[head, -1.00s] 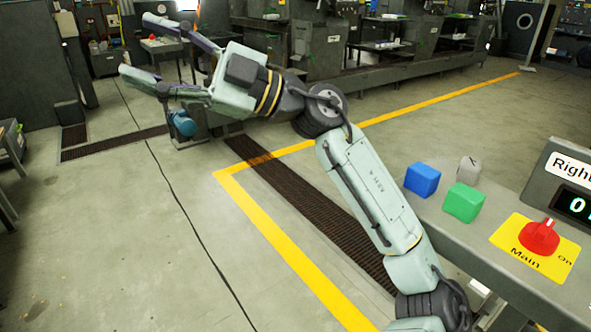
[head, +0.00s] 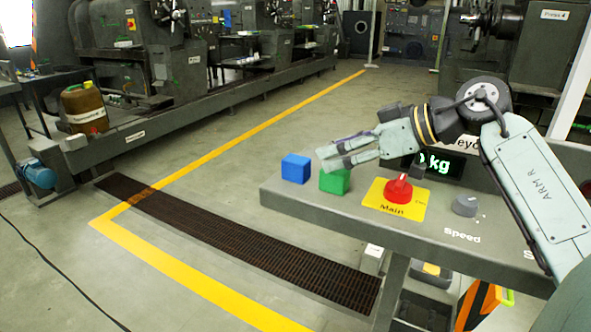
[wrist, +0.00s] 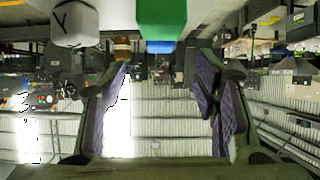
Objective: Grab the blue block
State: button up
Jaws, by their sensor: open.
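The blue block (head: 296,168) sits near the left end of the grey console top in the head view. The green block (head: 334,181) stands just right of it. In the wrist view the green block (wrist: 161,18) is at the top centre, with a strip of the blue block (wrist: 161,46) showing past its edge; the rest is hidden. My gripper (head: 336,154) is open and empty, above and partly in front of the green block, to the right of the blue block. Its spread fingers also show in the wrist view (wrist: 163,85).
A white lettered cube (wrist: 75,25) lies beside the green block in the wrist view. The console (head: 300,205) carries a red knob (head: 398,190) on a yellow plate and a grey speed knob (head: 465,205). Open floor lies left of the console.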

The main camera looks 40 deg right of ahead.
aim_at(300, 160)
jog(key=p+x, duration=0.1)
jog(key=x, duration=0.4)
jog(key=shift+w+f, duration=0.1)
jog(key=p+x, duration=0.1)
jog(key=x, duration=0.3)
jog(key=shift+w+a+p, duration=0.2)
jog(key=shift+p, duration=0.15)
jog(key=shift+w+a+f, duration=0.1)
jog(key=shift+w+f, duration=0.05)
jog(key=shift+w, duration=0.25)
jog(key=shift+c, duration=0.5)
jog(key=c, duration=1.2)
